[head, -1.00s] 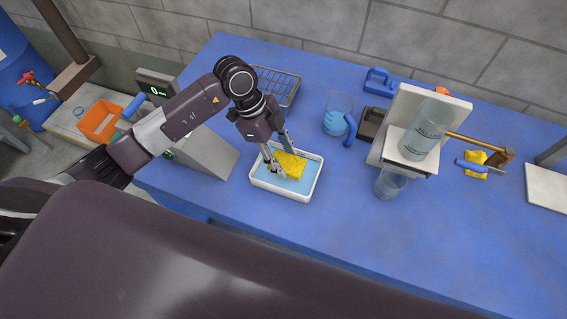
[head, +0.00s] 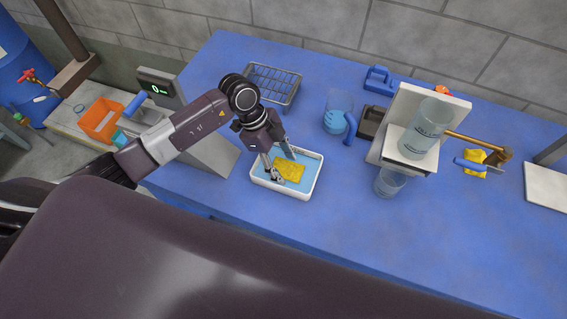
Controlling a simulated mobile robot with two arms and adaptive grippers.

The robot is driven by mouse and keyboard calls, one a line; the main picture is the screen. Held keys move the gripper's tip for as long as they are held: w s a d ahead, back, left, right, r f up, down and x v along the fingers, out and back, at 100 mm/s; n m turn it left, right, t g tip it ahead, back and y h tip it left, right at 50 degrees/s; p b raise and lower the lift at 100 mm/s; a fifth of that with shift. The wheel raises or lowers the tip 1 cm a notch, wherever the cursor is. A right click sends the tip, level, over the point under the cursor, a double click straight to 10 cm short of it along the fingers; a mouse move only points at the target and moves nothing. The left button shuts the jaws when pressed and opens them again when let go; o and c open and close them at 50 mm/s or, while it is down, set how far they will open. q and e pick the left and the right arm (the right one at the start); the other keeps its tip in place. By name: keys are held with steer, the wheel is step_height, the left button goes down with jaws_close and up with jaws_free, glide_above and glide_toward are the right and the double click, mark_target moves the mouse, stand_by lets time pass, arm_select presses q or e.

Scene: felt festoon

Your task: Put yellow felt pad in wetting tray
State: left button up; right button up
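The yellow felt pad (head: 289,171) lies in the white wetting tray (head: 284,196), on the light blue liquid or floor inside it. My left gripper (head: 281,166) is over the left part of the tray. Its two fingers are spread apart, one at the left edge of the pad and one by its back edge. The gripper looks open; whether a finger still touches the pad I cannot tell. My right gripper is not in view.
A wire rack (head: 273,85) stands behind the tray. A blue-handled jug (head: 338,112) and a white stand (head: 411,133) with a clear bottle (head: 425,130) are to the right. A scale with a display (head: 158,90) is to the left. The table front right is clear.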

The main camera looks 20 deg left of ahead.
arm_select(q)
steer(key=shift+r, duration=0.25)
steer(key=b+v, duration=0.2)
steer(key=v, duration=1)
steer(key=shift+f, duration=0.1)
